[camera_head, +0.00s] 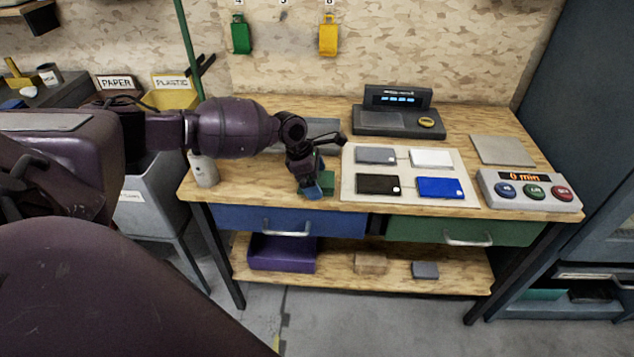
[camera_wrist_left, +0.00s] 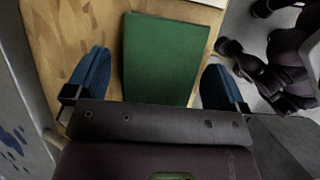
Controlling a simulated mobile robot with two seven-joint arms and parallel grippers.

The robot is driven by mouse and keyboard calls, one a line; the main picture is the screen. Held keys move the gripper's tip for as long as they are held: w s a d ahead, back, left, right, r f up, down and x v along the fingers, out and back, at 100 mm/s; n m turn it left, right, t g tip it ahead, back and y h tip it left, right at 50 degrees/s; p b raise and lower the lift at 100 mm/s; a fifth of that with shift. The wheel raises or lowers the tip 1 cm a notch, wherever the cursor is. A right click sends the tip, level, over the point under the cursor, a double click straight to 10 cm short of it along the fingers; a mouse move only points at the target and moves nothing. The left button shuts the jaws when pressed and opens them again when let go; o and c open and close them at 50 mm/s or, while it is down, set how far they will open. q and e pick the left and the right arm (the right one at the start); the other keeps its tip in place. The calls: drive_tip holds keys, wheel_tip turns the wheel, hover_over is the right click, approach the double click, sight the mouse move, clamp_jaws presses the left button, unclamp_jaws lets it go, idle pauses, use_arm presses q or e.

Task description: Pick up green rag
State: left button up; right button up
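The green rag (camera_head: 328,183) lies flat on the wooden workbench, near its front edge and left of the pale board. In the left wrist view the green rag (camera_wrist_left: 160,58) is a dark green rectangle lying between my two blue fingertips. My left gripper (camera_head: 314,189) reaches down over the bench at the rag. Its fingers stand wide apart in the left wrist view (camera_wrist_left: 155,82), one on each side of the rag, with gaps to its edges. Whether the fingertips touch the bench is unclear.
The pale board (camera_head: 410,196) holds grey, white, black and blue pieces. A scale (camera_head: 385,121) stands behind it; a button panel (camera_head: 529,190) stands right. A white container (camera_head: 204,169) is at the left edge. A blue drawer (camera_head: 285,220) lies below.

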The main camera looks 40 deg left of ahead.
use_arm(q)
drive_tip(key=c, duration=0.9)
use_arm(e)
drive_tip(key=shift+w, duration=0.2)
use_arm(q)
drive_tip(key=shift+c, duration=0.2)
drive_tip(key=shift+r+b, duration=0.15)
drive_tip(key=shift+b, duration=0.2)
wheel_tip(320, 180, up, 6)
drive_tip(key=shift+w+r+p, duration=0.1)
drive_tip(key=shift+r+p, duration=0.05)
drive_tip(key=shift+p, duration=0.7)
wheel_tip(320, 180, up, 14)
drive_tip(key=p, duration=0.2)
use_arm(e)
drive_tip(key=shift+s+d+r, duration=0.25)
drive_tip(key=shift+s+r, duration=0.45)
drive_tip(key=shift+r, duration=0.15)
